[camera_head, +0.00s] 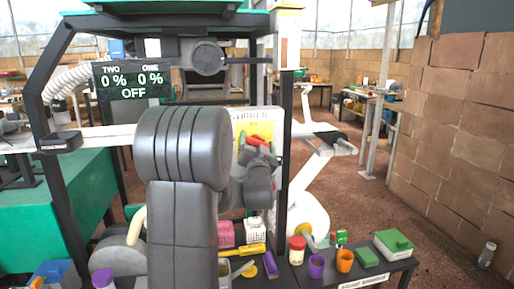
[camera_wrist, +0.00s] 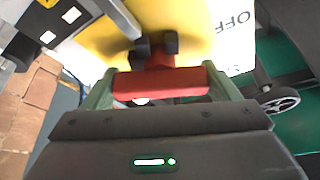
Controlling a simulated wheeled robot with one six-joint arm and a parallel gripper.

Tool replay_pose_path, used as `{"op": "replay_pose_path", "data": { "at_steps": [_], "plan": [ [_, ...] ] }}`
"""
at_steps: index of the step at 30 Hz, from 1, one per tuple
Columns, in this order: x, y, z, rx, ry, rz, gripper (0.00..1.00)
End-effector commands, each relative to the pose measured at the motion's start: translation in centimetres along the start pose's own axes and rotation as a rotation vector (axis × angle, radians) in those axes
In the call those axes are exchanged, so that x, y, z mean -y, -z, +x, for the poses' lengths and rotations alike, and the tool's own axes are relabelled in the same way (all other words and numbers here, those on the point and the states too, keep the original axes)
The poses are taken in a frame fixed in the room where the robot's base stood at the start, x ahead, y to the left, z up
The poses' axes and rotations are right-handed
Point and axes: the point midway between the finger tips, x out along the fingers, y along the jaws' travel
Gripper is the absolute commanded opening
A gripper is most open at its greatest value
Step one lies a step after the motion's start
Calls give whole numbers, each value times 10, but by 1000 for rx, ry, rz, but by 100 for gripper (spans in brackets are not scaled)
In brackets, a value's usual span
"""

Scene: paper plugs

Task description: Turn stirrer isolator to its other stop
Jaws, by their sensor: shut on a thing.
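The stirrer isolator has a red handle (camera_head: 257,141) on a yellow plate (camera_head: 243,128), set on a white panel. In the wrist view the red handle (camera_wrist: 157,84) lies crosswise between my two green fingers, with the yellow plate (camera_wrist: 100,38) behind it. My gripper (camera_wrist: 160,82) is shut on the handle. A white label reading OFF (camera_wrist: 234,20) shows upside down beside the plate. In the head view my gripper (camera_head: 258,160) is at the handle and my arm hides part of the panel.
A dark display (camera_head: 133,80) reads TWO 0%, ONE 0%, OFF. Below stands a bench with a red-lidded jar (camera_head: 297,250), a purple cup (camera_head: 316,266), an orange cup (camera_head: 345,260) and a green-lidded box (camera_head: 393,244). A dark frame post (camera_head: 284,170) stands just right of the panel.

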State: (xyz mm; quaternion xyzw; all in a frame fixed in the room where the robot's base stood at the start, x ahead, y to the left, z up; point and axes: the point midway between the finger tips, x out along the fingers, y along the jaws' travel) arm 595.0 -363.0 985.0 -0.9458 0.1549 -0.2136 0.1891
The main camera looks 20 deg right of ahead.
Motion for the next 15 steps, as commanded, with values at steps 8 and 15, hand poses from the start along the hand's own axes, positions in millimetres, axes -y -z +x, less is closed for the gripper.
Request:
{"op": "replay_pose_path", "data": {
  "at_steps": [8, 15],
  "plan": [
    [-3, -4, -2, -4, 70, -170, 59],
    [-2, -2, -2, -3, 127, -308, 59]
  ]
}}
